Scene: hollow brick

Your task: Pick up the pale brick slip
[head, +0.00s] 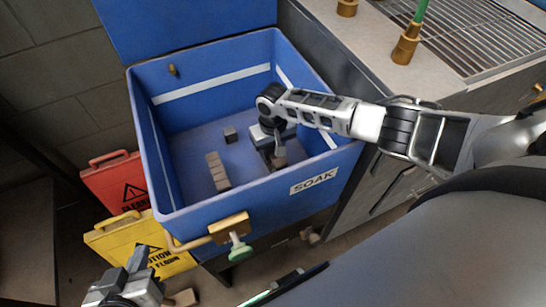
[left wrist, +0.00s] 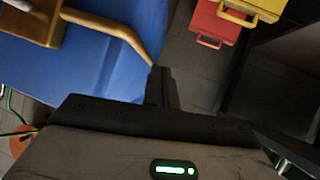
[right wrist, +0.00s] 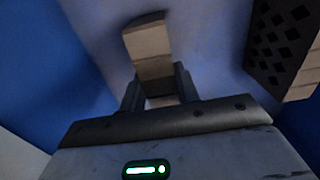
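A pale brick slip (right wrist: 151,45) sits between the fingers of my right gripper (right wrist: 160,88) in the right wrist view and extends past the fingertips. The fingers appear to touch both its sides. In the head view my right gripper (head: 279,145) is low inside the blue bin, near its right wall, with the slip (head: 280,161) showing below it. Whether the slip touches the bin floor is hidden. My left gripper (head: 138,260) is outside the bin, in front and to the left. Its fingers are together and empty in the left wrist view (left wrist: 161,85).
The blue SOAK bin (head: 170,215) also holds a jointed row of brown-grey pieces (head: 217,172) and a small dark block (head: 230,134). A dark perforated block (right wrist: 280,38) is beside the slip. Red (head: 112,182) and yellow (head: 120,240) floor signs stand left of the bin.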

